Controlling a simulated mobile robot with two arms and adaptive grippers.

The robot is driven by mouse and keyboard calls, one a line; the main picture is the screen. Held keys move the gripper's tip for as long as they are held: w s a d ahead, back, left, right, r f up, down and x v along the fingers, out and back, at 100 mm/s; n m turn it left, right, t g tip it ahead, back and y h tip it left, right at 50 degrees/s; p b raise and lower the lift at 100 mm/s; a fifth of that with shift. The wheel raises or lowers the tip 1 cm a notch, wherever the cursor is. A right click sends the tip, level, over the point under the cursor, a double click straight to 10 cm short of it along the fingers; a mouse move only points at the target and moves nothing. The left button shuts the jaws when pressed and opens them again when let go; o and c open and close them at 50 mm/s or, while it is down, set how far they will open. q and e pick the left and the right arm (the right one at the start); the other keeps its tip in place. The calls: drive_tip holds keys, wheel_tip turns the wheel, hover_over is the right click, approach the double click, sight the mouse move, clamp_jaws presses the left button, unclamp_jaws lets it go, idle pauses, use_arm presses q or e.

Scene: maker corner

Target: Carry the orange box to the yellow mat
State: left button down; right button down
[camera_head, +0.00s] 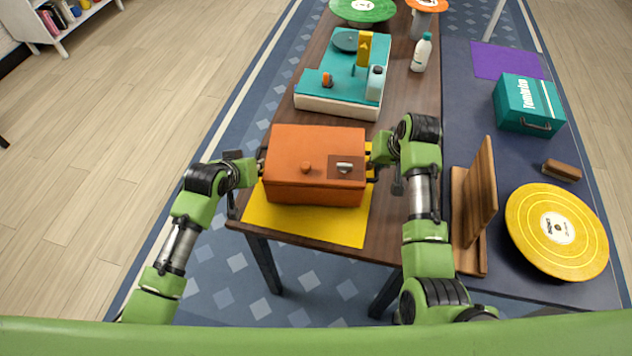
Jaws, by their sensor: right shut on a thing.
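The orange box (314,144) is upright at the near end of the brown table, over the yellow mat (318,226). The mat shows in front of the box and at both sides; the rest is hidden under it. I cannot tell whether the box rests on the mat or hangs just above it. My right gripper (372,163) is at the box's right side, shut on the box. My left gripper (260,167) is at the box's left side, close against it; its fingertips are too small and partly hidden to judge.
Behind the box, a teal and white machine (340,88) stands on the table, with a white bottle (421,54) beyond it. On the dark right-hand surface are a wooden stand (474,208), a yellow disc (540,262), a teal case (527,104) and a purple mat (506,61).

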use_arm(q)
drive_tip(key=shift+f+b, duration=0.65)
drive_tip(key=shift+f, duration=0.1)
use_arm(e)
drive_tip(key=shift+f, duration=0.75)
use_arm(q)
drive_tip(key=c, duration=2.2)
unclamp_jaws()
drive_tip(key=shift+s, duration=0.1)
use_arm(e)
drive_tip(key=c, duration=2.2)
unclamp_jaws()
use_arm(q)
drive_tip(key=shift+o, duration=0.2)
use_arm(e)
drive_tip(key=shift+o, duration=0.2)
use_arm(q)
drive_tip(key=shift+r, duration=0.15)
use_arm(e)
drive_tip(key=shift+s+r, duration=0.1)
drive_tip(key=shift+r, duration=0.05)
use_arm(q)
drive_tip(key=v, duration=0.7)
drive_tip(key=shift+s+r, duration=0.2)
drive_tip(key=shift+s, duration=0.15)
use_arm(e)
drive_tip(key=v, duration=1.2)
